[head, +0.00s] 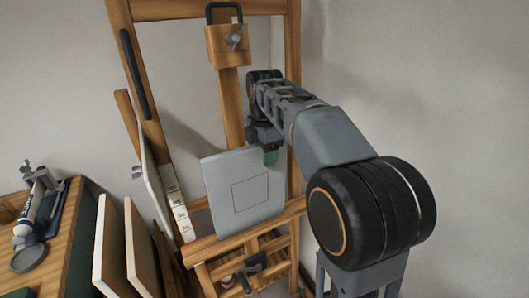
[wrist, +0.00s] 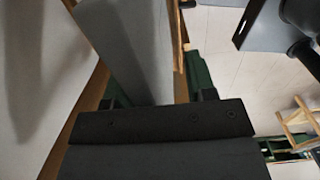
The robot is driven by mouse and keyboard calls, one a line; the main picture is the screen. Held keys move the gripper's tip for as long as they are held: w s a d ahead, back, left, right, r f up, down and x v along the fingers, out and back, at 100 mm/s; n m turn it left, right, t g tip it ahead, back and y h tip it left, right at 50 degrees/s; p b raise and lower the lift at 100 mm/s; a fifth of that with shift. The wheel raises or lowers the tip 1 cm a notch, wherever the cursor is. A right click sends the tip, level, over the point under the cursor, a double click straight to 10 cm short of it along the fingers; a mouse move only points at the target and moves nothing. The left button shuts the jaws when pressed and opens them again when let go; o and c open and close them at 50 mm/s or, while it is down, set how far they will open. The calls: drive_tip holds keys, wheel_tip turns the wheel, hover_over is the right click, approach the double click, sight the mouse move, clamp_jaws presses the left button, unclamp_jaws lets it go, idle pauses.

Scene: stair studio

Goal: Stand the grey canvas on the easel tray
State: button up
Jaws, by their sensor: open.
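The grey canvas (head: 225,200), with a thin dark rectangle outlined on its face, stands slightly tilted on the wooden easel tray (head: 262,230). Its lower edge appears to meet the tray, and its back is toward the easel's uprights. My gripper (head: 270,157) is at the canvas's upper right corner, with one greenish fingertip in front of the top edge. In the wrist view the open jaws (wrist: 158,92) have the grey canvas (wrist: 125,40) between them, with dark green fingers on both sides. Whether either finger touches it is unclear.
The easel's top clamp (head: 228,42) is above the canvas. A pale panel (head: 152,180) leans at the easel's left side, and several boards (head: 112,245) stand lower left. A wooden bench (head: 75,225) holds a tube and a round lid. Bare wall is behind.

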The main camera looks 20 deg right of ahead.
wheel_tip(320, 180, up, 14)
drive_tip(key=p, duration=0.3)
idle(0.3)
drive_tip(key=shift+f+p, duration=0.15)
drive_tip(key=shift+p, duration=0.15)
drive_tip(key=s+f+m+t+p, duration=0.2)
drive_tip(key=s+f+m+t, duration=0.1)
drive_tip(key=s+f+m, duration=1.3)
wheel_tip(320, 180, down, 3)
drive_tip(key=m, duration=0.4)
drive_tip(key=shift+s+a+t, duration=0.15)
drive_tip(key=shift+s+t, duration=0.15)
drive_tip(key=shift+c, duration=0.3)
